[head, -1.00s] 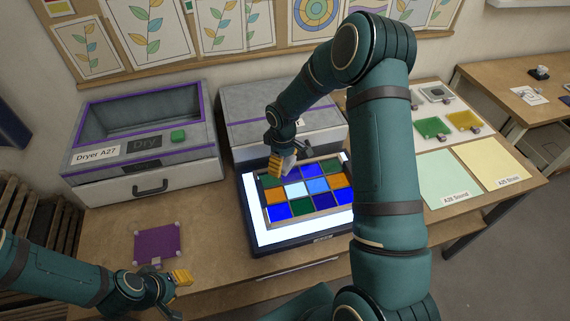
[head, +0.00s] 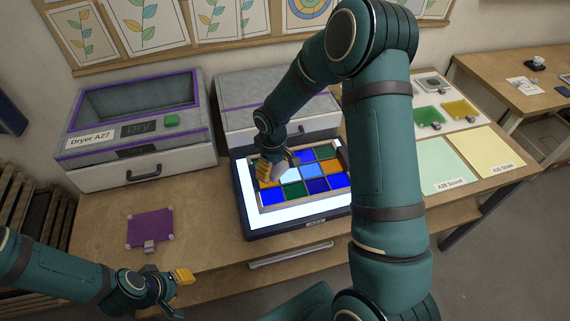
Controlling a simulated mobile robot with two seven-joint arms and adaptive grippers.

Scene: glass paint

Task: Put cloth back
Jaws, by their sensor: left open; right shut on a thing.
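My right gripper (head: 268,170) is over the left part of the glass panel (head: 313,172), a framed grid of blue, green and orange panes. It is shut on a small whitish cloth (head: 277,174), mostly hidden by the fingers. I cannot tell whether the cloth touches the panes. The panel lies on a lit light box (head: 259,222).
A purple plate (head: 150,228) with a small clip lies left of the light box. Dryer A27 (head: 141,130) and a grey box (head: 235,100) stand behind. Green and yellow sheets (head: 485,150) lie at right. My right arm hides part of the table.

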